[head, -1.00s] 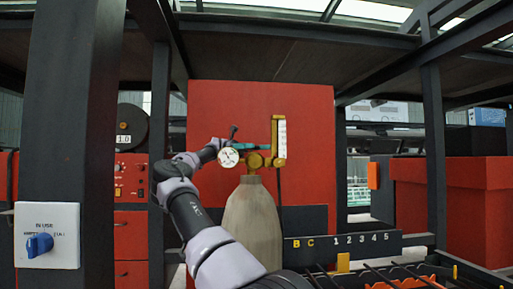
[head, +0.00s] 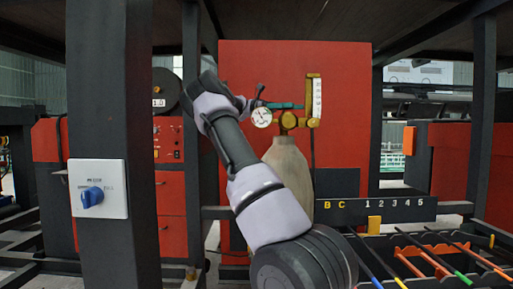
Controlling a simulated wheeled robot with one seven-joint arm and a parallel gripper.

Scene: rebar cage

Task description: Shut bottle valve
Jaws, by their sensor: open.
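The gas bottle (head: 290,165) stands upright before a red panel, its lower part hidden by my arm. A brass valve body (head: 290,121) sits on its top, with a round white dial gauge (head: 262,117) to the left and an upright brass flow tube (head: 314,100) to the right. A teal piece (head: 284,105) shows just above the valve body; I cannot tell what it belongs to. My gripper (head: 259,97) is open and small in view, just above and beside the gauge at the valve's upper left. Its fingertips are not clear, and contact with the valve cannot be told.
A dark post with a blue rotary switch (head: 92,197) stands at the left. A rack (head: 390,209) marked with letters and numbers holds coloured rods at the lower right. The red panel (head: 345,130) is close behind the bottle. An orange box (head: 409,140) hangs at the right.

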